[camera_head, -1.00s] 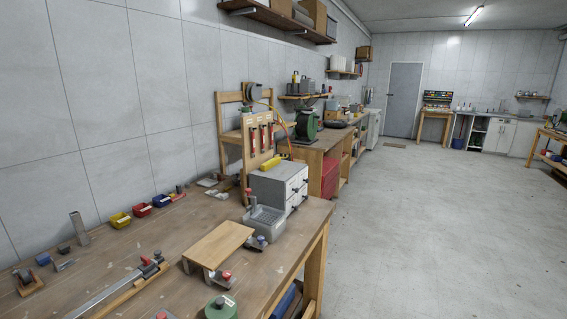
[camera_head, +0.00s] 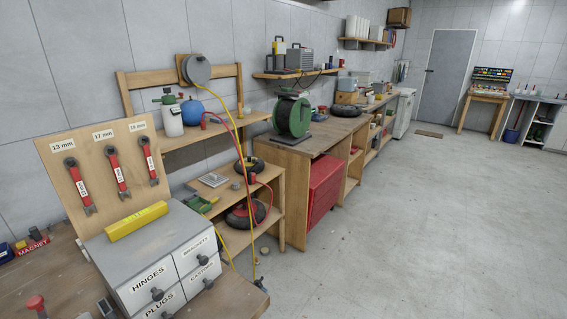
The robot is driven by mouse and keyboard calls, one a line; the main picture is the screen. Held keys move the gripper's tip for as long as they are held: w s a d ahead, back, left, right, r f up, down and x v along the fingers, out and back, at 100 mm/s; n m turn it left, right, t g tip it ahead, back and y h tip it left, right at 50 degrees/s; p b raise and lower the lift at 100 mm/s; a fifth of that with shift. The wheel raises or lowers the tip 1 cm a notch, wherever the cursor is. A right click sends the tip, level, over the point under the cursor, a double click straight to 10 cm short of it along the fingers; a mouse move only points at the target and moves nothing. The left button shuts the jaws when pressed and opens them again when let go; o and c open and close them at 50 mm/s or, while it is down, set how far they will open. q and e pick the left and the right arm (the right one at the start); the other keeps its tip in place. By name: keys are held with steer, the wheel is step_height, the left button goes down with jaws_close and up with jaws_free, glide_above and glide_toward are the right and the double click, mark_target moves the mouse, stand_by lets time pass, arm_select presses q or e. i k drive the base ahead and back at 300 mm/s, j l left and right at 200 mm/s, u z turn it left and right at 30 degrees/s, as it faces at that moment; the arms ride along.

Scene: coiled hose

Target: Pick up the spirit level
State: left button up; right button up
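The spirit level (camera_head: 137,221) is a yellow bar with darker lettering on its side. It lies flat on top of a grey drawer cabinet (camera_head: 150,245) at the lower left, in front of a wooden tool board. Nothing covers it. Neither of my grippers shows in the head view.
The cabinet has labelled drawers with dark knobs and stands on a wooden workbench (camera_head: 40,280). Behind it is a board (camera_head: 85,155) with three red wrenches. A wooden shelf unit (camera_head: 262,175) with a hose and tyres stands beyond. The floor (camera_head: 430,220) to the right is clear.

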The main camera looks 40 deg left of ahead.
mark_target(115, 232)
steer(key=i, duration=2.5)
steer(key=u, duration=5.05)
